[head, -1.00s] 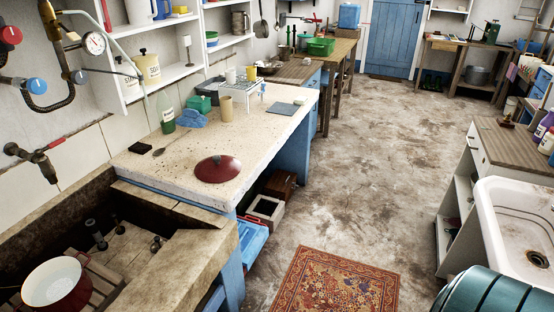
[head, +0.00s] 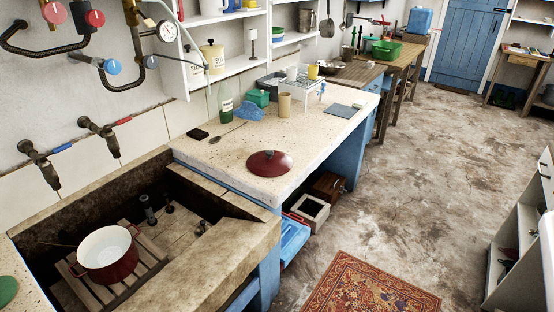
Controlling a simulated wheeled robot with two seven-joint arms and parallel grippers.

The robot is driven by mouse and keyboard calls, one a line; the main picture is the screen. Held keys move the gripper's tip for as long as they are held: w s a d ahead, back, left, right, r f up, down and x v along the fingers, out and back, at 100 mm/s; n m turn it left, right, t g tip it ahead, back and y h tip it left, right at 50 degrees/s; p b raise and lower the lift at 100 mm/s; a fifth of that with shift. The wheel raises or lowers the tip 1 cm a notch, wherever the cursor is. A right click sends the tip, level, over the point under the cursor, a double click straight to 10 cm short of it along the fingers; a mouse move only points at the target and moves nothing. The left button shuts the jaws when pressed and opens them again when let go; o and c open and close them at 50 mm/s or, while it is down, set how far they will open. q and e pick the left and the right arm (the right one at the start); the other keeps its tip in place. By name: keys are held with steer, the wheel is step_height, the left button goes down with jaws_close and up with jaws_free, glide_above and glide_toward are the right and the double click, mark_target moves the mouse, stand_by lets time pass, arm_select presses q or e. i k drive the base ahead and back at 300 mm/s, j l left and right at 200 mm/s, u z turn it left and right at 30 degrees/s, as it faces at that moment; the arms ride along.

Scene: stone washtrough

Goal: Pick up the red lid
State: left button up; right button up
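The red lid (head: 270,163) is dark red and round with a small dark knob on top. It lies flat on the speckled pale counter (head: 215,152), close to its front edge and just right of the stone trough. A red pot (head: 107,254) with a white inside stands without a lid on a wooden slatted rack in the trough. Neither of my grippers shows in the head view.
The stone trough (head: 200,285) borders the counter on the left. A patterned rug (head: 370,290) lies on the open floor.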

mark_target(265, 163)
steer(key=i+l+u, duration=0.1)
steer(key=u, duration=1.75)
steer(key=l+u, duration=0.35)
steer(key=l, duration=0.2)
steer(key=l+u, duration=0.35)
steer(key=l, duration=0.6)
steer(key=k+l+u, duration=0.15)
steer(key=l, duration=0.3)
steer(key=k+l, duration=0.1)
steer(key=l, duration=0.3)
steer(key=l+u, duration=0.15)
steer(key=l, duration=0.25)
steer(key=k+l, duration=0.2)
steer(key=l, duration=0.2)
steer(key=k+l, duration=0.1)
steer(key=l, duration=0.3)
steer(key=k+l, duration=0.1)
steer(key=l, duration=0.3)
steer(key=k+l, duration=0.1)
steer(key=l, duration=0.65)
steer(key=k+l+u, duration=0.05)
